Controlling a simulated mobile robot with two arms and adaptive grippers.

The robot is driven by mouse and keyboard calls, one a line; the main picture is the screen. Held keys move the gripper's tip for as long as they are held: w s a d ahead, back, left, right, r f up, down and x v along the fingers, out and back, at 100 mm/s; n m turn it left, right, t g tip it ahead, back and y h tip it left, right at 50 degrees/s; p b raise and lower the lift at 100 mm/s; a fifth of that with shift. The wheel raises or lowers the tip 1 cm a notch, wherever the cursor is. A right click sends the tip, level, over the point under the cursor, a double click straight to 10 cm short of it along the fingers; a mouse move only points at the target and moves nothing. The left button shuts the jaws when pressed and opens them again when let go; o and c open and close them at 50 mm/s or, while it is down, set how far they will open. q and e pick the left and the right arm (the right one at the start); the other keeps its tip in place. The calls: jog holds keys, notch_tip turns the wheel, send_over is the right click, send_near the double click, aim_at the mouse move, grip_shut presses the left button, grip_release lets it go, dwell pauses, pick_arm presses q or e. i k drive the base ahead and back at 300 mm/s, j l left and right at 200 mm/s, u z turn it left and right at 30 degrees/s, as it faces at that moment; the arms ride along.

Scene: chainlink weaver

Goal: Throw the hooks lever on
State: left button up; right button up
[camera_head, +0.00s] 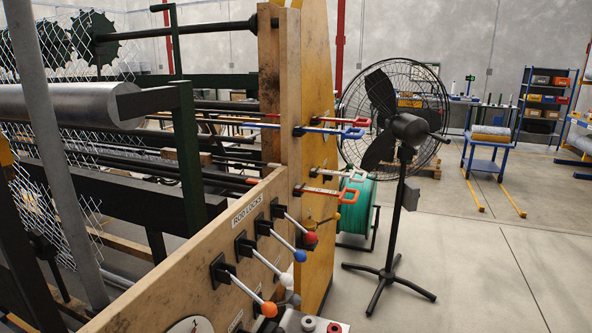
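A wooden machine panel (180,290) carries a "ROD LOCKS" label (247,210). On the taller wooden end panel (316,90) there are a blue handle (352,133), a red handle (362,122), a white handle (356,174) and a red-orange handle (348,195). I cannot read any "hooks" label, so I cannot tell which lever it is. Neither of my grippers is in view.
A black pedestal fan (405,128) stands on the floor right of the machine, near a green wire spool (356,208). A blue cart (487,150) and a shelf with bins (547,95) stand farther back. The floor at right (500,260) is clear.

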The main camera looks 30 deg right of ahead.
aim_at(350, 165)
jog(key=z, duration=1.2)
jog(key=i+l+z, duration=0.1)
jog(key=l, duration=0.35)
jog(key=i+l+z, duration=0.2)
jog(key=i+l, duration=0.25)
jog(key=i+l+z, duration=0.2)
jog(key=i+l, duration=0.3)
jog(key=i+l+z, duration=0.2)
jog(key=i+l, duration=0.15)
jog(key=i, duration=0.15)
